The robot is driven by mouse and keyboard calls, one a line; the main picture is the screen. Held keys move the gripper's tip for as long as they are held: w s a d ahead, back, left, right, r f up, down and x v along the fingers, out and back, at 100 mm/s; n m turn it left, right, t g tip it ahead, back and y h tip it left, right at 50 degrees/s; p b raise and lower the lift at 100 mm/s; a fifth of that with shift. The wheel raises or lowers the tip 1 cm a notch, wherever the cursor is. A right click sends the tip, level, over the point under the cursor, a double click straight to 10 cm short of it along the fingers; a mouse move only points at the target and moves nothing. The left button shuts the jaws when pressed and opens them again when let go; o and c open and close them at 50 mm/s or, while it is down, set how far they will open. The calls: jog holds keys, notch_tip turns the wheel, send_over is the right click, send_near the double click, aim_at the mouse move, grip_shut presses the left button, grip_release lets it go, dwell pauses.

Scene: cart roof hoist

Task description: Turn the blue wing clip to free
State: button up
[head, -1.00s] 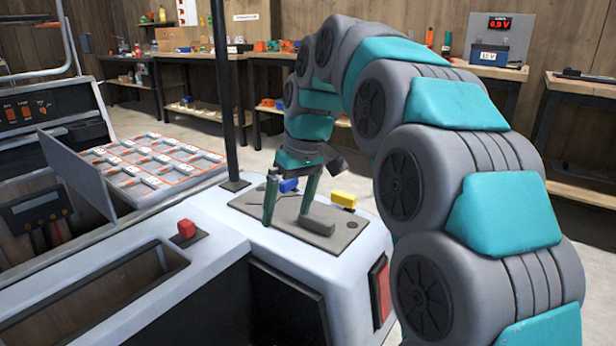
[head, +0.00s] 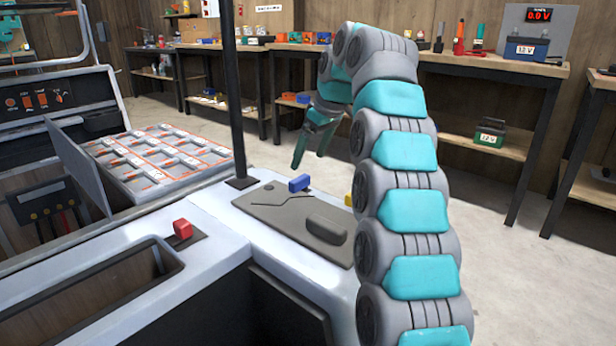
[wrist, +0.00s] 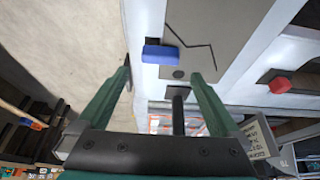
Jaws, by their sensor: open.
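The blue wing clip (head: 299,183) stands at the far edge of the grey panel (head: 265,207) on the cart's white corner. It also shows in the wrist view (wrist: 160,54), overlapping the panel's edge, ahead of the fingertips and between their lines. My gripper (head: 310,160) is above and beyond the clip in the head view, fingers pointing down. The gripper does not appear to touch the clip.
A yellow clip (head: 348,199) is partly hidden by my arm. A dark post (head: 238,110) rises left of the panel. A red knob (head: 182,229) sits on the white ledge. A raised grey handle (head: 326,228) is on the panel. Workbenches stand behind, with open floor between.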

aim_at(301, 179)
jog(key=b+x, duration=0.3)
jog(key=x, duration=0.1)
jog(key=shift+a+f, duration=0.15)
jog(key=shift+f, duration=0.25)
jog(key=shift+x, duration=1.4)
jog(key=shift+r, duration=0.1)
jog(key=shift+c, duration=0.2)
jog(key=c, duration=1.1)
